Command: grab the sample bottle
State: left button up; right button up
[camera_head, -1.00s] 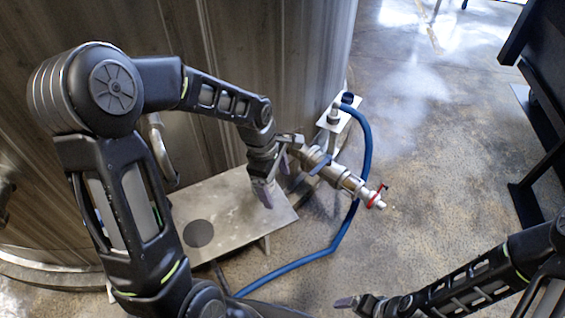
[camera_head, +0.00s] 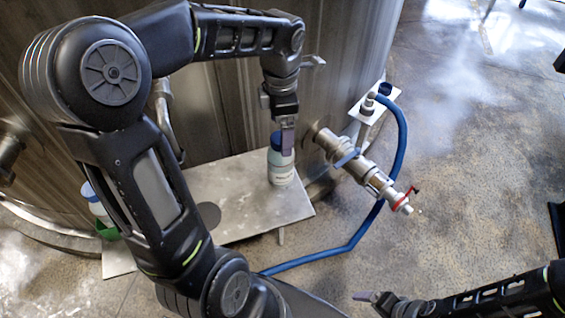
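A white bottle with a pale label and dark blue cap (camera_head: 281,171) stands upright, over or on the grey metal plate (camera_head: 245,225) in front of the steel tank. My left gripper (camera_head: 284,138) reaches down from above to its cap. One finger lies in front of the cap; the other is hidden, so I cannot tell whether it grips. A second blue-capped bottle (camera_head: 95,203) stands at the far left, partly behind my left arm, with a green part below it. My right gripper (camera_head: 368,297) is low at the bottom, away from the bottles; its opening is unclear.
A metal valve with a red ring (camera_head: 375,180) sticks out from the tank (camera_head: 240,95) just right of the bottle. A blue hose (camera_head: 397,150) curves from a small white bracket (camera_head: 368,110) along the floor. The floor at the right is open.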

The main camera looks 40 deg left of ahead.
aim_at(281, 160)
pick_arm(q)
jog(key=shift+f, duration=1.3)
notch_tip(281, 160, down, 5)
jog(key=shift+w+a+f+p, duration=0.1)
jog(key=shift+w+a+p, duration=0.05)
jog(key=shift+p, duration=0.3)
jog(key=shift+c, duration=0.5)
grip_shut()
